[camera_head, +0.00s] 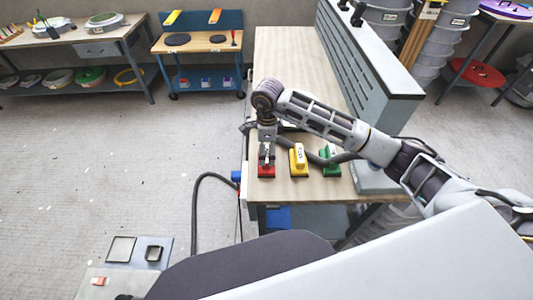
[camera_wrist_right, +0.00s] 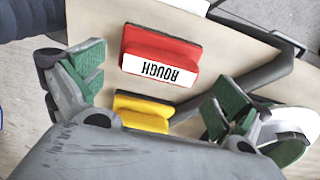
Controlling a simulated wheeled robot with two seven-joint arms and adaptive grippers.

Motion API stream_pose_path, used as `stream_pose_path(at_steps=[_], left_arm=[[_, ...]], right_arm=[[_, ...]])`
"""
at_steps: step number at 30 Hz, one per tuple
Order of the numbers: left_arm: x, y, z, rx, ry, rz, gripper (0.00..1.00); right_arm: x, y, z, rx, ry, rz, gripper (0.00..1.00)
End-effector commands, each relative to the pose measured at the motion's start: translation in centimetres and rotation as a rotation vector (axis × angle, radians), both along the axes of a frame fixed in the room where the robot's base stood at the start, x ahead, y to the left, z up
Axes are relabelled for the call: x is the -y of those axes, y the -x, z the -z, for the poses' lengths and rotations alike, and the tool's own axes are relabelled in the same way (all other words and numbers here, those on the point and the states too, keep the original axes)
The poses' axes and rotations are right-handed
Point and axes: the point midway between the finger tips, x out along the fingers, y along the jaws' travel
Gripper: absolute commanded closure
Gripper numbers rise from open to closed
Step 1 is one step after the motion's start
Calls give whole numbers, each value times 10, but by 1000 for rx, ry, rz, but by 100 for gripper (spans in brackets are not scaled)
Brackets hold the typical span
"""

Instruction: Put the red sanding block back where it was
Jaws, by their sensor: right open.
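The red sanding block (camera_head: 266,172) rests at the near left corner of the wooden bench top (camera_head: 290,50). In the right wrist view the red block (camera_wrist_right: 158,48) shows a white label reading ROUGH. My right gripper (camera_head: 267,153) is just above the red block, pointing down. In the wrist view the right gripper (camera_wrist_right: 152,88) is open, its green-padded fingers spread on either side, with nothing held between them. My left gripper is not in view.
A yellow block (camera_head: 299,160) and a green block (camera_head: 331,160) stand in a row right of the red one. A grey slotted panel (camera_head: 365,50) edges the bench's right side. Open floor (camera_head: 110,170) lies left.

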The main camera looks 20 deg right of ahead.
Motion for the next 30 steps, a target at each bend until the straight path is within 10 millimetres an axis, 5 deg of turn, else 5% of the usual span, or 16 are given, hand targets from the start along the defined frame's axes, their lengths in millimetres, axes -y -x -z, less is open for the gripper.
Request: stream_pose_path(at_steps=[18,30], left_arm=[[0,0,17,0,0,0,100],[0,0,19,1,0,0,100]], right_arm=[[1,0,-76,2,0,1,0],[1,1,-91,0,0,1,0]])
